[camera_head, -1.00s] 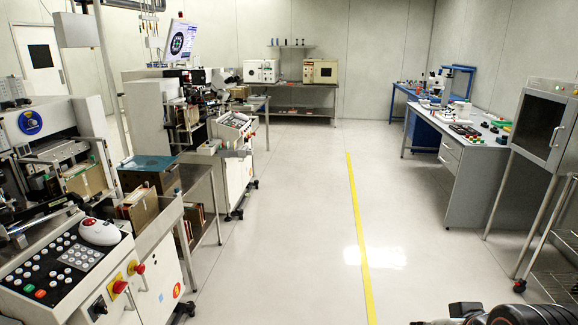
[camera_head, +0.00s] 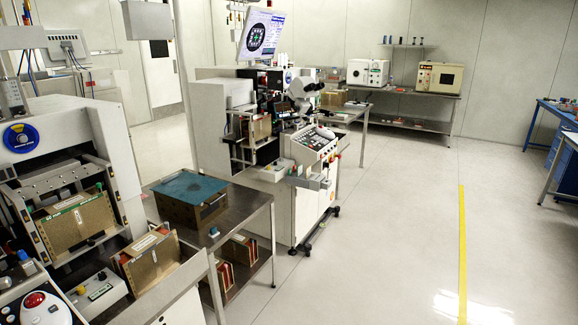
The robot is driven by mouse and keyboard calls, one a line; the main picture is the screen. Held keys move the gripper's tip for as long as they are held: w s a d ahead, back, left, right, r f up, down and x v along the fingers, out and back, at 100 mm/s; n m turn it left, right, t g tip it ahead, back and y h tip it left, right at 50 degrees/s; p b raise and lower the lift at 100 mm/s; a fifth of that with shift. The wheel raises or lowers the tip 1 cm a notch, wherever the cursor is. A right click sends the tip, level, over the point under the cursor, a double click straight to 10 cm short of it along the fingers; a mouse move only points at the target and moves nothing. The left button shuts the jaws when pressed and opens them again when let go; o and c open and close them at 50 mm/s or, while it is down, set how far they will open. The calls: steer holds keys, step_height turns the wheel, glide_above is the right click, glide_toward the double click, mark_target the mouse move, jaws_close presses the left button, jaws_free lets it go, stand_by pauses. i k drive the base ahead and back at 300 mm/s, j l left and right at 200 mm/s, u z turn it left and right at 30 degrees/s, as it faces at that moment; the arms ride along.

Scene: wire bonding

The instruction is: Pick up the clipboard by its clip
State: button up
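No clipboard can be made out for certain. A flat teal sheet or board (camera_head: 190,187) lies on top of a brown box (camera_head: 196,212) on the steel table at centre left. I cannot tell whether it is the clipboard, and no clip shows on it. My gripper is not in view.
The steel table (camera_head: 243,203) stands between the left machine (camera_head: 85,135) and a machine with a monitor (camera_head: 262,36). Brown magazines (camera_head: 148,257) stand at the front left. A back table (camera_head: 433,125) holds two ovens. The floor around the yellow line (camera_head: 462,250) is clear.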

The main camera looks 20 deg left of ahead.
mark_target(193, 189)
steer(key=i+j+u, duration=0.2)
steer(key=i+u, duration=0.15)
steer(key=i, duration=0.35)
steer(key=i+u, duration=0.35)
steer(key=i, duration=0.35)
steer(key=i+l+u, duration=0.2)
steer(key=i+u, duration=0.15)
steer(key=i, duration=0.35)
steer(key=i+u, duration=0.4)
steer(key=i+l+u, duration=0.1)
steer(key=i+u, duration=0.3)
steer(key=i+l+u, duration=0.2)
steer(key=u, duration=0.2)
steer(key=i+l+u, duration=0.25)
steer(key=u, duration=0.15)
steer(key=i+l+u, duration=0.35)
steer(key=l, duration=0.1)
